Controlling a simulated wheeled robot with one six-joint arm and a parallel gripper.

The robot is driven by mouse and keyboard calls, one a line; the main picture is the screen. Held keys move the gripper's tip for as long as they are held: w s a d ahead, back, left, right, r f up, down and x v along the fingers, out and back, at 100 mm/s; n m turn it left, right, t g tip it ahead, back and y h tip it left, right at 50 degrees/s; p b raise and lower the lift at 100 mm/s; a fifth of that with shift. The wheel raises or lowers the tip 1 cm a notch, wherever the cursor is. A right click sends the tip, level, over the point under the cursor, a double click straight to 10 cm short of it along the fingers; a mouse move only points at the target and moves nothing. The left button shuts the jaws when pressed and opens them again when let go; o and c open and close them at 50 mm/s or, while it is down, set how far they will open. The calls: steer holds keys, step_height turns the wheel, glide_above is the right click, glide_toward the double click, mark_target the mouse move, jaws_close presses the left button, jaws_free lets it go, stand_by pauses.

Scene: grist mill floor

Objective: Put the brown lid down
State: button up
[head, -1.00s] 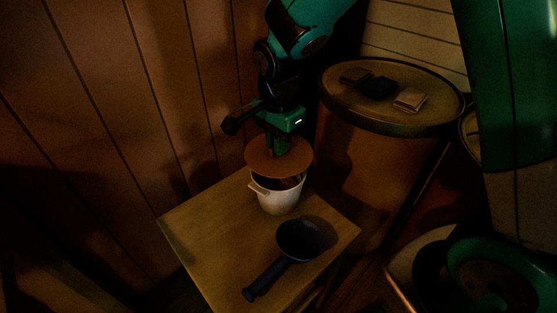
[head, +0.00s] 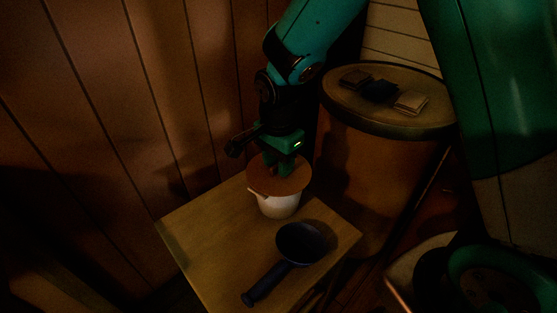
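The brown lid (head: 262,184) is a flat disc over the mouth of a white pot (head: 277,206) on the wooden table. It looks level and covers the pot's opening; whether it rests on the rim or hangs just above, I cannot tell. My gripper (head: 284,170) points down at the lid's middle, with its fingers at the lid's centre. The fingers appear shut on the lid's handle, which they hide.
A dark blue pan (head: 301,242) lies in front of the pot, its handle toward the table's front. The wooden table (head: 205,234) is bare at left. A barrel (head: 352,113) with small folded cloths or packets on top stands at right behind. A plank wall is at left.

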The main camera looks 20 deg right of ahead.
steer(key=shift+r, duration=0.1)
step_height(320, 180, up, 12)
steer(key=p, duration=0.3)
steer(key=s+a+r+n+y, duration=0.2)
steer(key=s+r+n, duration=0.1)
steer(key=s+n, duration=0.7)
steer(key=s+a+r+n+y, duration=0.2)
steer(key=s+r+n, duration=0.1)
steer(key=s+n, duration=0.7)
steer(key=shift+a+r+n, duration=0.3)
steer(key=shift+r, duration=0.1)
steer(key=shift+r, duration=0.1)
step_height(320, 180, up, 18)
steer(key=p, duration=1.8)
